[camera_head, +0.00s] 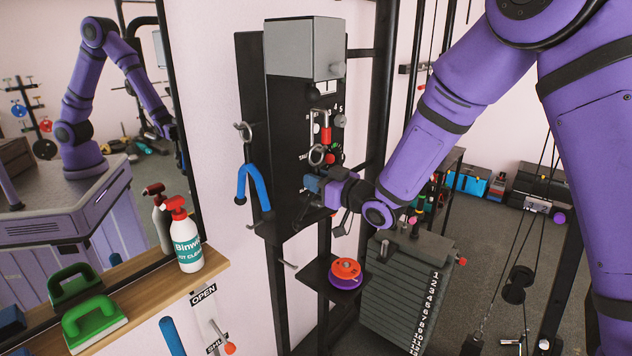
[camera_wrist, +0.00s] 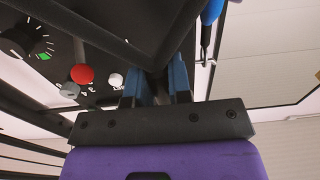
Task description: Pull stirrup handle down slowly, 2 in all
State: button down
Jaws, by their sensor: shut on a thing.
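My gripper (camera_head: 314,184) is in front of the black panel of the tall machine, below a grey ring (camera_head: 317,155). In the wrist view its blue fingertips (camera_wrist: 158,88) are shut on a dark bar (camera_wrist: 160,55), where dark bars meet in a V. This looks like the stirrup handle, but its whole outline is hidden by the gripper and the dark panel.
A blue forked handle (camera_head: 253,186) hangs from a hook left of the panel. The panel carries a red knob (camera_wrist: 81,74) and a dial (camera_wrist: 22,42). Below are a small shelf with an orange and purple disc (camera_head: 346,270) and a weight stack (camera_head: 400,300). A spray bottle (camera_head: 186,240) stands left.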

aim_at(320, 217)
jog(key=shift+f, duration=0.2)
jog(key=shift+f, duration=4.55)
